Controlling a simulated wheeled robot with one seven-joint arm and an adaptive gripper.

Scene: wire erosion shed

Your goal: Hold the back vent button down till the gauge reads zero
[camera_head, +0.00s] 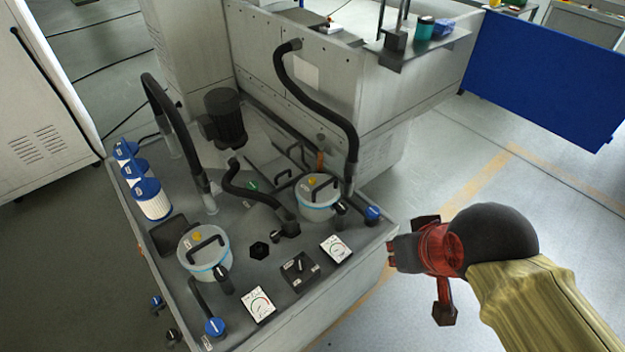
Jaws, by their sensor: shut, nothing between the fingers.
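Two pale filter pots with dark handles stand on the grey filter unit. The back pot (317,208) has a small yellow button (312,182) on its lid, and the front pot (207,272) has a similar yellow button (194,246). A white dial gauge (335,249) sits near the back pot and another gauge (259,305) near the front pot; their readings are too small to tell. My gripper (392,254) is shut and empty, right of the unit's edge. It is apart from the back pot and its button.
Black hoses (318,85) arch over the unit, one close behind the back pot. A blue valve knob (372,214) lies between my gripper and that pot. A black selector switch (299,268) sits between the gauges. Open floor lies at right, before a blue panel (546,78).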

